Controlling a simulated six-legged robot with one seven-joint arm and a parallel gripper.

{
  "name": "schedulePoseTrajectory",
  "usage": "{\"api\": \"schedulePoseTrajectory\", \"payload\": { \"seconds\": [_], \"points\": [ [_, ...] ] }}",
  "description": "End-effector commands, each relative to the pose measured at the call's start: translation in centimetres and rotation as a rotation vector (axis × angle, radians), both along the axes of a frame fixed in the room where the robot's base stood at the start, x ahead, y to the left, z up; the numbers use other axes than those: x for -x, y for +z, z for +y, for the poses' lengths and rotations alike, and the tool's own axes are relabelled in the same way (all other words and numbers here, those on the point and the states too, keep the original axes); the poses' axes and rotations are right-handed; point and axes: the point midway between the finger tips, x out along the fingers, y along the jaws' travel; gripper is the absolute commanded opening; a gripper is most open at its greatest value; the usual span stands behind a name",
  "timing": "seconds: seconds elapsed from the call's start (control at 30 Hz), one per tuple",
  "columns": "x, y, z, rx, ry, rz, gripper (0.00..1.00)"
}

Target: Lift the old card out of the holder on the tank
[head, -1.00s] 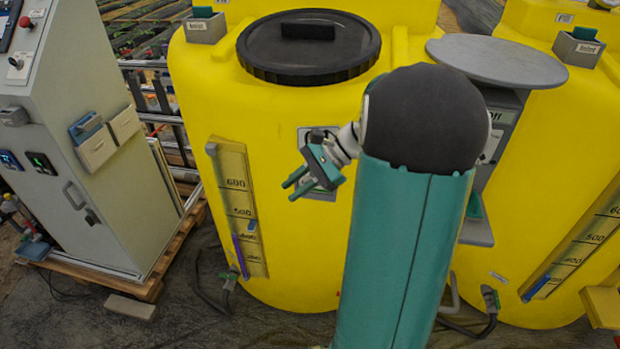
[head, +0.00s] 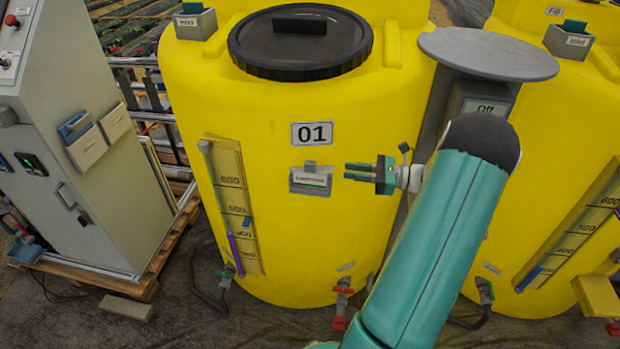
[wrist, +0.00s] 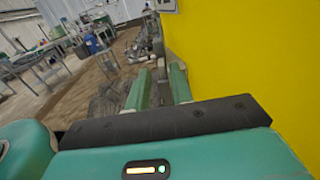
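The holder (head: 311,188) is a small grey pocket on the front of the yellow tank (head: 280,125), below the "01" plate. A pale card (head: 311,179) with dark print shows in it, and a small grey piece sticks up above. My gripper (head: 347,171) is to the right of the holder, apart from it, with its fingers pointing left. The fingers also show in the wrist view (wrist: 159,80), with a gap between them and nothing held.
A grey round table top (head: 487,54) stands to the right of the tank lid (head: 300,42). A grey cabinet (head: 75,150) with card pockets is at the left. A red-handled valve (head: 342,290) is low on the tank. The tank front around the holder is clear.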

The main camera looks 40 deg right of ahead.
Motion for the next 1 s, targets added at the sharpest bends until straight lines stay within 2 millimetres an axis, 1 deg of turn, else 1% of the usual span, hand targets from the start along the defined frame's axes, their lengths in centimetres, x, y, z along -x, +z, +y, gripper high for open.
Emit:
{"api": "schedulePoseTrajectory", "payload": {
  "seconds": [0.03,0.2,0.47,0.73,0.83,1.0],
  "points": [
    [-0.9,0.0,0.7,0.0,0.003,0.0,0.23],
    [-3.3,0.0,2.6,0.001,0.002,0.001,0.23],
    [-4.8,0.1,3.8,0.002,0.002,0.001,0.23],
    [-7.8,0.2,6.2,0.002,0.002,0.001,0.23],
    [-8.3,0.2,6.6,0.002,0.002,0.001,0.23],
    [-8.3,0.2,6.6,0.002,0.001,0.001,0.23]
  ]
}}
